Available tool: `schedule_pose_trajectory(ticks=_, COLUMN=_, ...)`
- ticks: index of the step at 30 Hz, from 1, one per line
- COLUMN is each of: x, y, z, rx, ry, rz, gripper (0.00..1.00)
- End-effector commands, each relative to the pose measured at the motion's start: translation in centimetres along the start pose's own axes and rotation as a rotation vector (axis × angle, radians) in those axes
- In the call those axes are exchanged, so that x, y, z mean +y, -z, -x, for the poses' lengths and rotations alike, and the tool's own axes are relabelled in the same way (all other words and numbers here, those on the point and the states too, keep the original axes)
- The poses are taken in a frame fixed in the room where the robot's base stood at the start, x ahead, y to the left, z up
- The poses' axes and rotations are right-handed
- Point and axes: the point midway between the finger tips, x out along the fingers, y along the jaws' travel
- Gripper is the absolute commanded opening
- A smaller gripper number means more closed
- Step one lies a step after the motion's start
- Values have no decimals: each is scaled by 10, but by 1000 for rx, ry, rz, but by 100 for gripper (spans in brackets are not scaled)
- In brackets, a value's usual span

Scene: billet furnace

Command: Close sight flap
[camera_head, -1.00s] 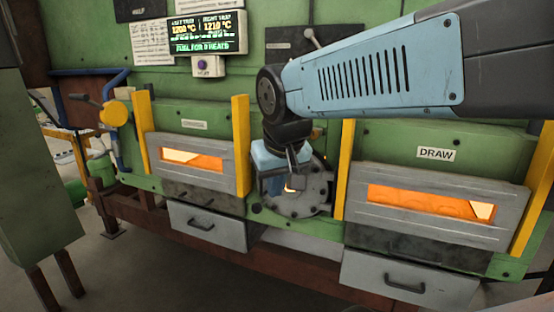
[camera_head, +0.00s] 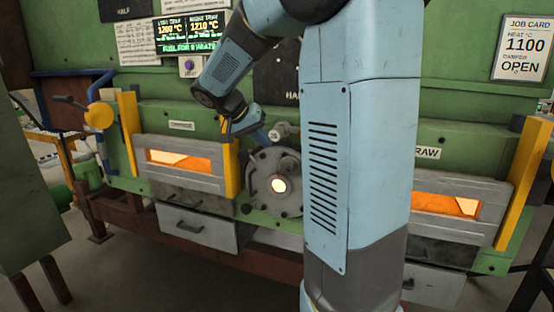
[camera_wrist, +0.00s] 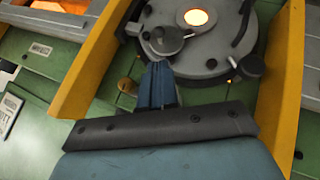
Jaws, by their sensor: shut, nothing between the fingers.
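The round sight port (camera_head: 279,186) glows uncovered in the middle of the grey bolted plate (camera_head: 262,204). The port also shows in the wrist view (camera_wrist: 194,17). A small grey disc that looks like the sight flap (camera_wrist: 167,42) sits off to one side of the opening, on the plate's edge. My gripper (camera_head: 256,132) is above the port, left of this part. In the wrist view its shut, empty fingers (camera_wrist: 158,70) point at the disc; contact cannot be told.
Yellow posts (camera_head: 130,132) (camera_wrist: 90,60) stand on both sides of the plate. Glowing slotted doors lie left (camera_head: 190,174) and right (camera_head: 490,212). A dark round knob (camera_wrist: 250,66) is on the plate's edge. Part of the right side is behind my arm.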

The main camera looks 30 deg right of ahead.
Motion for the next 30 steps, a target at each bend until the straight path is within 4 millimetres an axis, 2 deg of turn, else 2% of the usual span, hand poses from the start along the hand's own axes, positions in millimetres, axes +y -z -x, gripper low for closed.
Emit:
schedule_pose_trajectory(ticks=8, x=-1, y=4, z=-22, rx=3, ry=-12, rz=-12, gripper=0)
schedule_pose_trajectory(ticks=15, x=-1, y=4, z=-62, rx=2, ry=-11, rz=-10, gripper=0)
schedule_pose_trajectory(ticks=21, x=-1, y=4, z=-89, rx=2, ry=-11, rz=-10, gripper=0)
schedule_pose_trajectory(ticks=30, x=-1, y=4, z=-102, rx=4, ry=-9, rz=-9, gripper=0)
